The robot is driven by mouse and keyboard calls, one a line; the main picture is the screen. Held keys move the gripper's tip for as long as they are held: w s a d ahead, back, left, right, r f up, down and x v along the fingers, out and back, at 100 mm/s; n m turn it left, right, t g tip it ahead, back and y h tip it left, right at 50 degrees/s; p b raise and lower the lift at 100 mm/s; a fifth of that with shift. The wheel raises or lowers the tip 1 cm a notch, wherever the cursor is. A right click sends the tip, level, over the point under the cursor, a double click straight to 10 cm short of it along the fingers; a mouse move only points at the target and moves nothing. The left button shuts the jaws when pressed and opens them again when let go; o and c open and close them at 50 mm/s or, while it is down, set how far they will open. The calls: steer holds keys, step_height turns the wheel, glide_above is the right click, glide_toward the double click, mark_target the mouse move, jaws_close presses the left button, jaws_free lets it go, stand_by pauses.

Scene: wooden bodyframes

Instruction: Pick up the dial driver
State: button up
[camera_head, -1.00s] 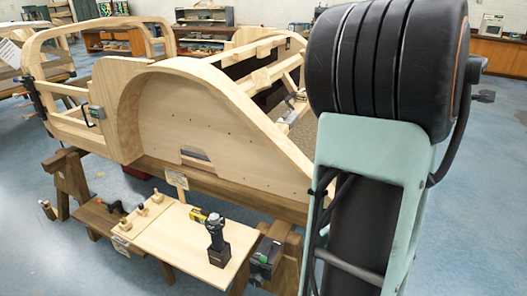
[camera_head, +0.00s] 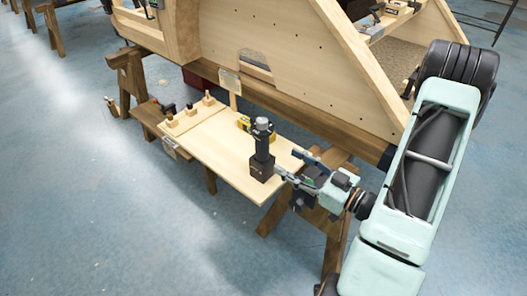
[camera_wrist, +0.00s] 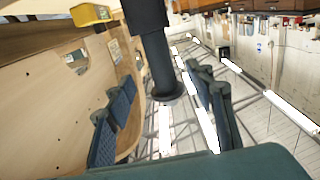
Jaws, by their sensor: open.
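The dial driver (camera_head: 263,146) is a black tool standing upright on its block-like base on the pale wooden board, near the board's right end. In the wrist view, which is upside down, the dial driver (camera_wrist: 156,60) comes in from the top, its round end lying between the fingers in the picture. My gripper (camera_head: 289,163) is open and empty, just right of the driver in the head view. Its two fingers, my gripper (camera_wrist: 160,112), show apart in the wrist view. I cannot tell whether either finger touches the driver.
A yellow tool (camera_head: 243,123) lies just behind the driver. Small wooden-handled tools (camera_head: 190,109) stand in a rack at the board's left. The large wooden bodyframe (camera_head: 290,60) rises close behind, over a dark beam. Blue floor is free in front.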

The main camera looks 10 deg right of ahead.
mark_target(268, 148)
steer(key=x, duration=0.4)
steer(key=shift+w+a+r, duration=0.2)
steer(key=shift+a, duration=0.2)
steer(key=shift+w+d+b+x, duration=0.15)
steer(key=shift+b+x, duration=0.25)
steer(key=shift+x, duration=1.1)
steer(key=shift+w+d+b+x, duration=0.15)
steer(key=shift+b+x, duration=0.2)
steer(key=shift+x, duration=1.15)
steer(key=shift+s+r, duration=0.1)
steer(key=shift+c, duration=0.5)
jaws_close()
